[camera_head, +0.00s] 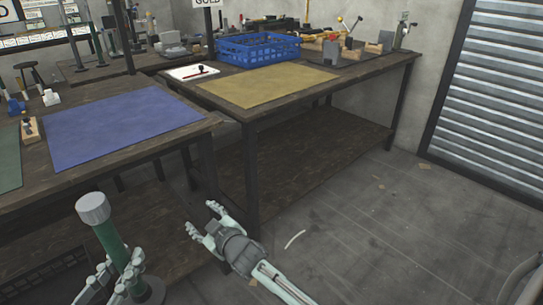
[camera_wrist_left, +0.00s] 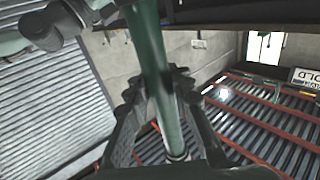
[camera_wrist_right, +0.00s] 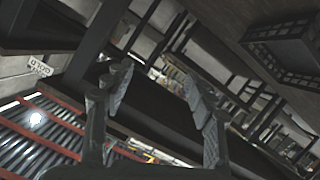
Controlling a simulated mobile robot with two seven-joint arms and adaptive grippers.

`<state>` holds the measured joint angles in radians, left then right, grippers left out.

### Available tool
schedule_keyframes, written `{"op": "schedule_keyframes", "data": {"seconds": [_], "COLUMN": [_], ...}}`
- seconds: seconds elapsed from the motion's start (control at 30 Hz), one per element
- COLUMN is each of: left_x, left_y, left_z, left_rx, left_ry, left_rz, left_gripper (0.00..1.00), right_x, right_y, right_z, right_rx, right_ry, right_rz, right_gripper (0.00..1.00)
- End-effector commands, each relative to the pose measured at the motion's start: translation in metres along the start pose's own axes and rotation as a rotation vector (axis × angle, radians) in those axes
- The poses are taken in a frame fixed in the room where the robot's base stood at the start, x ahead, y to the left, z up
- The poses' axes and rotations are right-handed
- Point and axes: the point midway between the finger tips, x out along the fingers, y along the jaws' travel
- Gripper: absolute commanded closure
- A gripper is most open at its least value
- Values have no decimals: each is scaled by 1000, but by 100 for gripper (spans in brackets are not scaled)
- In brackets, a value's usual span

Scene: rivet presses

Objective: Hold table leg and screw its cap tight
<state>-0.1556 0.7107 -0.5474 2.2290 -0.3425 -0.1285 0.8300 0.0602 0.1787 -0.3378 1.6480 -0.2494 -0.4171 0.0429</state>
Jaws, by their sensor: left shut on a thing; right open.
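The green table leg (camera_head: 110,240) stands slightly tilted at the lower left of the head view, with a grey round cap (camera_head: 93,207) on its top end and a grey disc-like foot partly visible below. My left gripper (camera_head: 118,280) is shut on the leg below the cap. The left wrist view also shows the leg (camera_wrist_left: 152,50) between the fingers (camera_wrist_left: 160,92). My right gripper (camera_head: 208,226) is open and empty, to the right of the leg and apart from it. In the right wrist view its fingers (camera_wrist_right: 157,88) are spread with nothing between them. Whether the cap is tight cannot be seen.
A wooden bench with a blue mat (camera_head: 120,128) lies beyond the grippers. Another bench holds a yellow mat (camera_head: 268,86), a blue crate (camera_head: 258,49) and a white tray (camera_head: 192,72). Open floor (camera_head: 370,225) lies to the right, before a shutter door (camera_head: 490,100).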

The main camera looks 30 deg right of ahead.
Motion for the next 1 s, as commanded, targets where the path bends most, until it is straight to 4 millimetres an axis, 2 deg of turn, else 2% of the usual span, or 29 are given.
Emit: {"op": "schedule_keyframes", "data": {"seconds": [0.03,0.07,0.1,0.17,0.2,0.27,0.3,0.43,0.5,0.6,0.7,1.0], "left_x": [0,0,0,0,0,0,0,0,0,0,0,0], "left_y": [0,0,0,0,0,0,0,0,0,0,0,0], "left_z": [-1,-1,-1,-1,-1,-1,-1,-1,-1,-1,-1,-1], "left_rx": [1,1,1,1,1,1,1,1,1,1,1,1], "left_ry": [3,3,3,3,3,3,3,3,3,3,3,3], "left_rz": [1,1,1,1,1,1,1,1,1,1,1,1], "left_gripper": [100,100,100,100,100,100,100,100,100,100,100,100], "right_x": [-13,-22,-35,-59,-77,-106,-127,-191,-220,-250,-266,-271], "right_y": [-5,-7,-11,-17,-21,-28,-34,-47,-53,-59,-65,-67], "right_z": [46,71,105,153,184,226,252,316,339,360,369,371], "right_rx": [36,56,83,121,144,178,200,257,280,303,311,311], "right_ry": [-105,-166,-248,-370,-450,-566,-639,-842,-925,-1008,-1048,-1060], "right_rz": [-6,-9,-13,-20,-26,-35,-42,-61,-70,-80,-89,-91], "right_gripper": [44,44,44,44,44,44,44,44,44,44,44,44]}}
